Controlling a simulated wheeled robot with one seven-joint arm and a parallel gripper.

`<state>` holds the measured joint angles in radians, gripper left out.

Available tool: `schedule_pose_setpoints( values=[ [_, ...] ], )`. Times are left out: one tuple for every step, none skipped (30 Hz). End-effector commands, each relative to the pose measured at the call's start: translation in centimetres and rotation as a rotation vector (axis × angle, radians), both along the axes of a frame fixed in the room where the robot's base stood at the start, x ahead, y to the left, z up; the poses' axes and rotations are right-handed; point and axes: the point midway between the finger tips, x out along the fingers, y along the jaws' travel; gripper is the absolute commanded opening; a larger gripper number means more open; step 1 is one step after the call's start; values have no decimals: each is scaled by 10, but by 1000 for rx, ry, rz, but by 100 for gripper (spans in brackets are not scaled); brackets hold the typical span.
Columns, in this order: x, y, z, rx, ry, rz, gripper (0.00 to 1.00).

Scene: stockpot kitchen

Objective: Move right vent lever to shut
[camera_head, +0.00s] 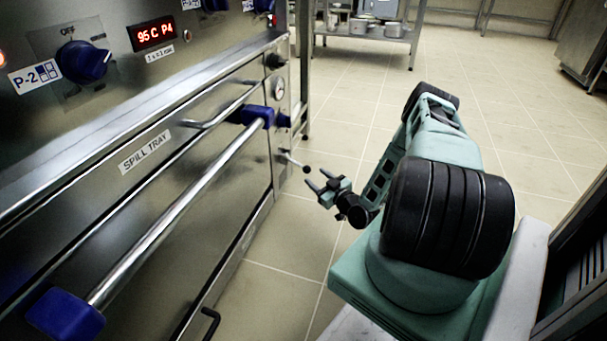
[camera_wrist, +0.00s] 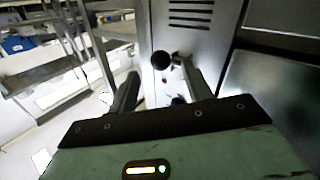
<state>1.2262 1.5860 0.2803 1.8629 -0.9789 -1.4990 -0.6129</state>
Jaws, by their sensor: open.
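The right vent lever (camera_head: 296,161) is a thin metal rod with a black ball knob at its end. It sticks out from the narrow right-hand panel of the steel range, low down. In the wrist view its black knob (camera_wrist: 161,61) appears between the lines of my two fingers, near the tips. My gripper (camera_head: 318,178) is open and empty, just to the right of and below the knob. In the wrist view, my gripper (camera_wrist: 158,76) shows both fingers spread apart. I cannot tell whether either finger touches the lever.
The oven handle bar (camera_head: 180,210) with blue end mounts runs along the range front. A smaller tray handle (camera_head: 220,105) sits above it. The tiled floor (camera_head: 275,245) in front is clear. A steel shelf with pots (camera_head: 365,30) stands behind.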

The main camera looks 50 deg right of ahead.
Motion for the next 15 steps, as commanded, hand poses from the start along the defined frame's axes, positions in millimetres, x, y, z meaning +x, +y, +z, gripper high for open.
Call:
schedule_pose_setpoints(
  values=[
    [11,-2,-5,-4,-3,2,50],
    [17,-3,-5,-2,-2,2,50],
    [25,-5,-4,-2,-2,2,50],
    [31,-6,-5,-2,-2,2,50],
    [37,-7,-4,-2,-2,2,50],
    [43,-9,-4,-3,-2,1,50],
    [48,-10,-4,-1,-2,0,50],
    [53,-10,-3,-2,-3,1,50],
    [58,-11,-4,-1,-2,1,50],
    [62,-12,-3,-1,-2,1,50],
    [65,-13,-3,-1,-2,0,50],
    [69,-14,-2,-1,-1,0,50],
    [72,-14,-2,-1,-1,1,50],
    [73,-14,-2,-1,0,1,50],
    [76,-15,-1,0,-1,1,50]
  ],
)
